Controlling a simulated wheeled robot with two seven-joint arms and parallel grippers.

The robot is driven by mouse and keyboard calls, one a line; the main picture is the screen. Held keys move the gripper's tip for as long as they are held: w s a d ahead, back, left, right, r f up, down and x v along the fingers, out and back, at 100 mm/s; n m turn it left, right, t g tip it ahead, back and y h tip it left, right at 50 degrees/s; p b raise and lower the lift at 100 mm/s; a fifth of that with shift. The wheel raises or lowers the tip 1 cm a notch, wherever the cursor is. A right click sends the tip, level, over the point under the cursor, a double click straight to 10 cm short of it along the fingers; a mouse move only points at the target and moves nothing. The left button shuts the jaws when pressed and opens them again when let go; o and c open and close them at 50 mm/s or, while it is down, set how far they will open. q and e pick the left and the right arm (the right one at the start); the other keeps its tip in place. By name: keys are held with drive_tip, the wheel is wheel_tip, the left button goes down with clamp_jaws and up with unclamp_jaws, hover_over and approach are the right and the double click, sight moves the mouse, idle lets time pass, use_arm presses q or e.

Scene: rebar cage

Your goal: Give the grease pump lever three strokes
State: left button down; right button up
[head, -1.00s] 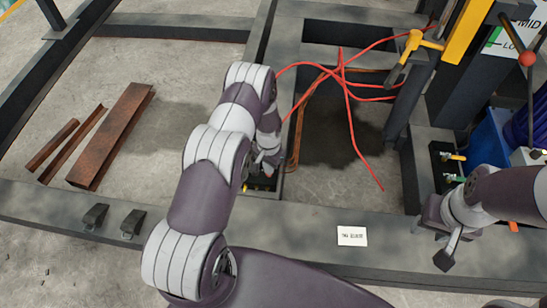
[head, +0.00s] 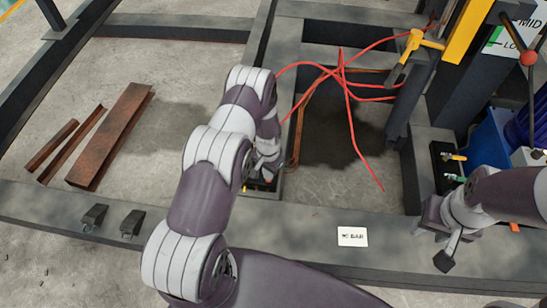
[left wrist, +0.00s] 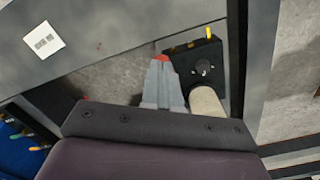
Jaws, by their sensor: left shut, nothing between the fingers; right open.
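My left gripper (left wrist: 163,82) is shut in the left wrist view, with a small red tip (left wrist: 162,58) showing at the ends of its fingers. Beside it is a black block (left wrist: 204,66) with a round fitting, a yellow handle (left wrist: 207,44) and a pale cylinder (left wrist: 208,104). I cannot tell which part is the pump lever, or whether the fingers touch the red tip. In the head view the left gripper (head: 267,172) is low over this block, mostly hidden by my arm. My right gripper (head: 432,242) is open and empty over the front beam at the right.
A red-knobbed lever (head: 528,59) stands at the far right beside a level sign. Red hoses (head: 345,85) cross the frame opening. A white label (head: 352,236) lies on the front beam. Rusty steel pieces (head: 110,135) lie at the left.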

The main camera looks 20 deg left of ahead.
use_arm(q)
drive_tip(key=shift+s+d+f, duration=0.1)
drive_tip(key=shift+s+f, duration=0.25)
drive_tip(key=shift+f, duration=0.25)
drive_tip(key=shift+s+f+b, duration=0.35)
drive_tip(key=shift+f+b, duration=0.2)
drive_tip(key=shift+f, duration=0.05)
drive_tip(key=shift+s+d+f+b, duration=0.15)
drive_tip(key=shift+s+f+b, duration=0.2)
drive_tip(key=shift+f, duration=0.25)
drive_tip(key=shift+s+f+b, duration=0.25)
drive_tip(key=shift+f+b, duration=0.2)
drive_tip(key=shift+f, duration=0.2)
